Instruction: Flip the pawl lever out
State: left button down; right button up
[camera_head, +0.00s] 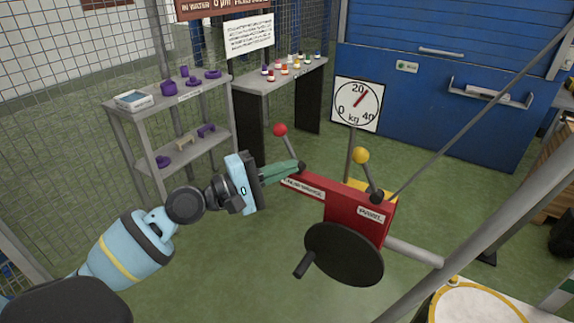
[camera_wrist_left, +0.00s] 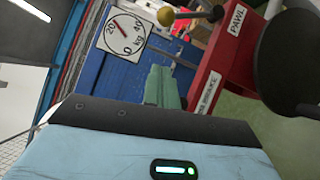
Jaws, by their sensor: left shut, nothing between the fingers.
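The pawl lever (camera_head: 368,175) has a yellow knob and stands nearly upright on the red housing beside a PAWL label (camera_head: 371,214). In the left wrist view its yellow knob (camera_wrist_left: 166,16) is at the top, with the PAWL label (camera_wrist_left: 236,22) to its right. My left gripper (camera_head: 297,167) is shut and empty, its green fingers pointing right. In the head view its tips overlap the dark pivot of the red-knobbed lever (camera_head: 281,130); I cannot tell whether they touch. They lie left of the pawl lever, apart from it. My right gripper is not in view.
The red housing (camera_head: 330,188) carries a black disc (camera_head: 343,254) with a handle. A kg dial (camera_head: 358,103) stands behind. A grey diagonal pole (camera_head: 470,235) crosses at right. Grey shelves (camera_head: 130,118) stand at back left.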

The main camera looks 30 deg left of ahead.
aim_at(368, 174)
pick_arm(q)
jog(key=w+d+r+p, duration=0.1)
jog(key=w+d+p, duration=0.2)
jog(key=w+d, duration=0.3)
jog(key=shift+w+d+r+p, duration=0.3)
jog(key=shift+w+d, duration=0.05)
jog(key=shift+d, duration=0.75)
